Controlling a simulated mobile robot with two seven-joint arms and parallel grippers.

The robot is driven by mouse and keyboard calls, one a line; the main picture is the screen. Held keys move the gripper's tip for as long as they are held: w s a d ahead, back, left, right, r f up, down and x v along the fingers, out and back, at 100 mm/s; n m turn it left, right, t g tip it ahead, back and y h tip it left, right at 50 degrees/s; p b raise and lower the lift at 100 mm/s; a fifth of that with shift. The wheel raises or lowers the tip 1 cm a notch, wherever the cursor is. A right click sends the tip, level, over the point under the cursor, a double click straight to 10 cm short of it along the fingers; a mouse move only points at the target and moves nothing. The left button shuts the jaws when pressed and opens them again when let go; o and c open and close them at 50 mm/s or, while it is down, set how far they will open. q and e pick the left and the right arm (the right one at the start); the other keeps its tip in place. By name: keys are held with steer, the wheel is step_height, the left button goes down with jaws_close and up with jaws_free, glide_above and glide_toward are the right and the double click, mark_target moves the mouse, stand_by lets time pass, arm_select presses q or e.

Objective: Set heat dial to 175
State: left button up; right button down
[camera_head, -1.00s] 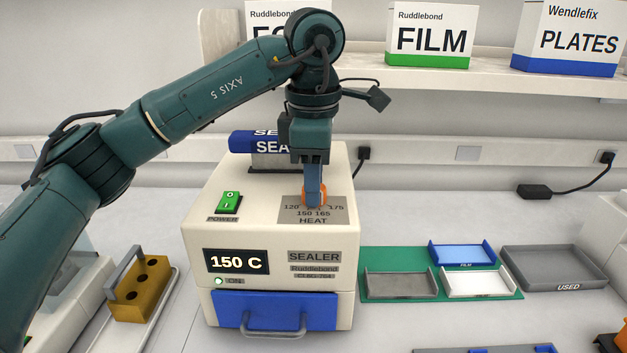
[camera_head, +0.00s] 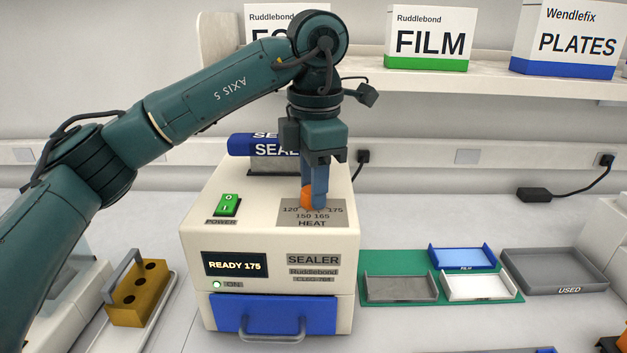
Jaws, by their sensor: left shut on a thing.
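The cream sealer (camera_head: 200,285) stands in the middle of the bench. Its display (camera_head: 235,264) reads "READY 175", and the small light beside "ON" is lit. The orange heat dial (camera_head: 307,197) is on top, on a grey plate marked 120, 150, 165 and 175. My left gripper (camera_head: 314,200) points straight down and is shut on the dial, hiding part of it and its pointer. My right gripper is out of view.
A green power switch (camera_head: 227,205) is left of the dial. A blue roll stands behind on the sealer. A green mat (camera_head: 375,256) with several trays and a grey USED tray (camera_head: 553,270) are to the right. A yellow block (camera_head: 140,297) is at left.

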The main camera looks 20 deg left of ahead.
arm_select(q)
steer(key=shift+r, duration=0.1)
steer(key=o, duration=1)
steer(key=r, duration=0.4)
steer(key=r+p, duration=0.1)
steer(key=r, duration=0.3)
steer(key=r+p, duration=0.1)
steer(key=r, duration=0.4)
steer(key=shift+s+d, duration=0.2)
steer(key=shift+s, duration=0.1)
